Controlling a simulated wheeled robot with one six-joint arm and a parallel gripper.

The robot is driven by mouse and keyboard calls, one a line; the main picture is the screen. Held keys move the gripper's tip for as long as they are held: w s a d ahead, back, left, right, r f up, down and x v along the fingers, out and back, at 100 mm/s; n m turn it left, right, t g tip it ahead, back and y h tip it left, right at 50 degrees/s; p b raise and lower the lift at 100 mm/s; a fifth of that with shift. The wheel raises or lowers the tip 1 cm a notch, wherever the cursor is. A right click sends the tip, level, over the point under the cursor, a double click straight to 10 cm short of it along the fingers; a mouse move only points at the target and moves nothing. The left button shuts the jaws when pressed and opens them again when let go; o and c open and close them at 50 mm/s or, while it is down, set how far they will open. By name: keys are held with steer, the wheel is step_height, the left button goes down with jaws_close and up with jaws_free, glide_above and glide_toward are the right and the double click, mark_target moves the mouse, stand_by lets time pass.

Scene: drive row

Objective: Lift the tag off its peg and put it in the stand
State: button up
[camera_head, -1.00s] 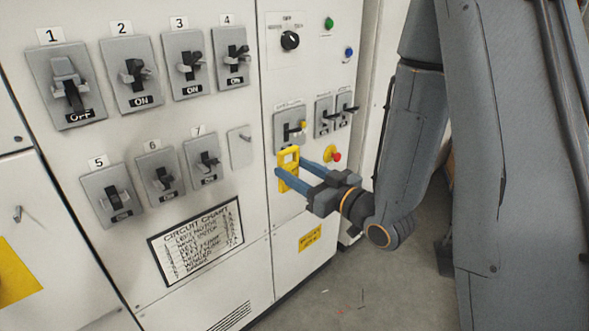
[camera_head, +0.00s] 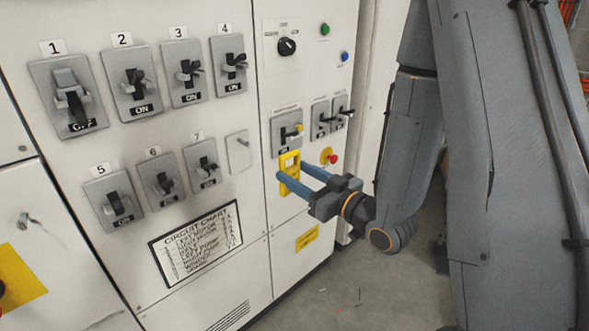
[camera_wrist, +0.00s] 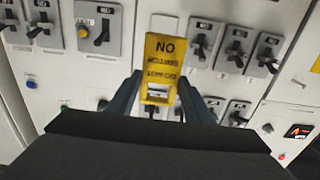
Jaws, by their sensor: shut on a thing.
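The yellow tag (camera_head: 289,174) is upright between the two blue fingers of my gripper (camera_head: 294,177), in front of the cabinet's right-hand panel. It has a slot near its top. In the wrist view the tag (camera_wrist: 162,60) shows dark upside-down lettering, and my gripper (camera_wrist: 157,98) is shut on its slotted end. I cannot tell whether the tag touches the panel. I cannot make out a stand in either view.
Numbered switches (camera_head: 136,84) project from the cabinet to the left. A lever switch with a yellow part (camera_head: 287,131) is just above the tag, and a red button (camera_head: 332,159) is to its right. A circuit chart (camera_head: 195,241) is lower left. Open floor (camera_head: 370,285) lies right.

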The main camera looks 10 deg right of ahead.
steer(key=p+v, duration=0.5)
steer(key=v, duration=0.1)
stand_by(0.7)
stand_by(0.3)
